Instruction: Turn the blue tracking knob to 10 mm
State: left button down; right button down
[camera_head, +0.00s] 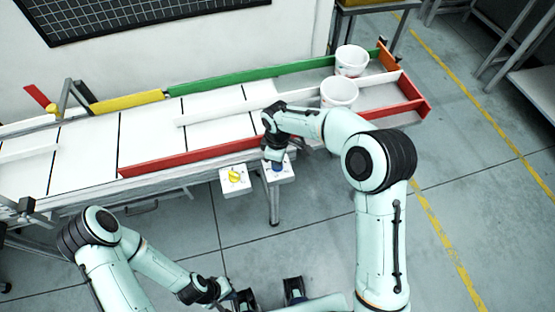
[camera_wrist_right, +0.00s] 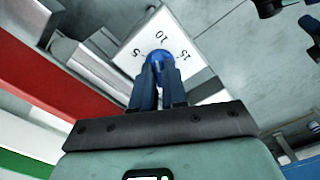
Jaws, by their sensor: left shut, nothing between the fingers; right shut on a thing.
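The blue tracking knob (camera_wrist_right: 159,56) sits on a white dial plate (camera_wrist_right: 187,38) printed with 5, 10 and 15. In the right wrist view my right gripper (camera_wrist_right: 159,72) is shut on the blue knob, with a dark blue finger on each side. The fingers hide part of the knob, and I cannot read its pointer setting. In the head view the right gripper (camera_head: 275,157) reaches down to the blue knob (camera_head: 278,168) at the conveyor's front edge. My left gripper (camera_head: 243,300) is shut and empty near the bottom, away from the knobs.
A yellow knob (camera_head: 234,176) on its own white plate stands just left of the blue knob. The conveyor (camera_head: 90,145) has red (camera_head: 190,157) and green (camera_head: 225,79) guide rails. Two white tubs (camera_head: 339,91) stand at its right end. The floor in front is open.

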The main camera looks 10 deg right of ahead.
jog(key=shift+m, duration=1.3)
jog(key=c, duration=1.2)
grip_release()
jog(key=shift+o, duration=0.2)
notch_tip(320, 180, up, 13)
jog(key=p, duration=0.1)
jog(key=shift+r, duration=0.2)
